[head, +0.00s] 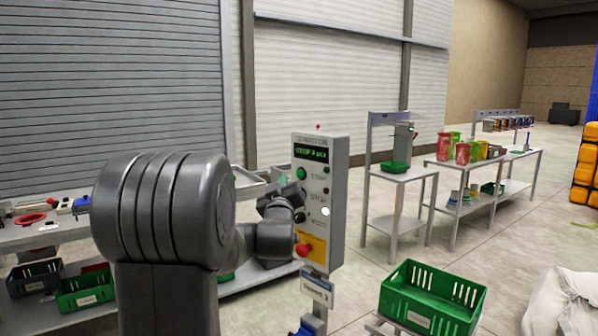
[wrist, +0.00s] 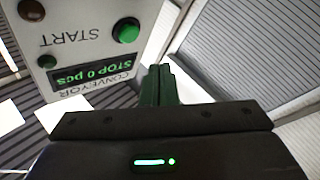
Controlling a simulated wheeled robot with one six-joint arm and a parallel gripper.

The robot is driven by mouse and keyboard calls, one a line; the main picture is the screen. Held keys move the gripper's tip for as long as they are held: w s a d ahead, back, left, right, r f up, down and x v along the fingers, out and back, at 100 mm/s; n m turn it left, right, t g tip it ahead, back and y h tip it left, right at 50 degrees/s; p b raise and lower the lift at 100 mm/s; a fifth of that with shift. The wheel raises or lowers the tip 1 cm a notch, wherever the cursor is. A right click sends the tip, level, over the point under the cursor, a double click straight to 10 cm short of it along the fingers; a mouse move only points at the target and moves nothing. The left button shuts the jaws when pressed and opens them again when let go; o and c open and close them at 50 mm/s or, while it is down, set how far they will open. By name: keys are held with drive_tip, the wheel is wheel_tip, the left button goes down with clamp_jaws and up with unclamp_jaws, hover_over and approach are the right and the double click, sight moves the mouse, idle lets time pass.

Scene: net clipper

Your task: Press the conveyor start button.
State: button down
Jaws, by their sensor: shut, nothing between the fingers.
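The grey conveyor control box (head: 337,202) stands on a post to the right of my arm in the head view. Its green start button (head: 300,173) is below the lit green display (head: 311,153). In the wrist view the panel appears upside down, with the green button (wrist: 126,30) beside the word START and the display (wrist: 92,73) reading "STOP 0 pcs". In the wrist view my gripper's fingers (wrist: 158,72) are together and empty, seen apart from the button in the picture.
A red mushroom button (head: 303,249) on a yellow plate is low on the box, near my wrist. A green crate (head: 433,299) stands to the lower right. A workbench with bins (head: 85,287) is at left, and tables with colored containers (head: 466,153) stand behind at right.

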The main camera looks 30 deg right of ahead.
sight(300, 174)
drive_tip(key=shift+w+d+b, duration=0.25)
drive_tip(key=shift+d+b, duration=0.05)
drive_tip(key=shift+d, duration=0.45)
drive_tip(key=shift+w+d+b, duration=0.25)
drive_tip(key=shift+d, duration=0.5)
idle(0.9)
drive_tip(key=shift+w+d+b, duration=0.1)
drive_tip(key=shift+d+b, duration=0.3)
drive_tip(key=shift+b, duration=0.05)
drive_tip(key=shift+w+d, duration=0.15)
drive_tip(key=shift+d, duration=0.25)
idle(0.6)
drive_tip(key=shift+b, duration=0.3)
drive_tip(key=shift+s+a+b, duration=0.25)
drive_tip(key=shift+a+b, duration=0.4)
drive_tip(key=shift+a, duration=0.15)
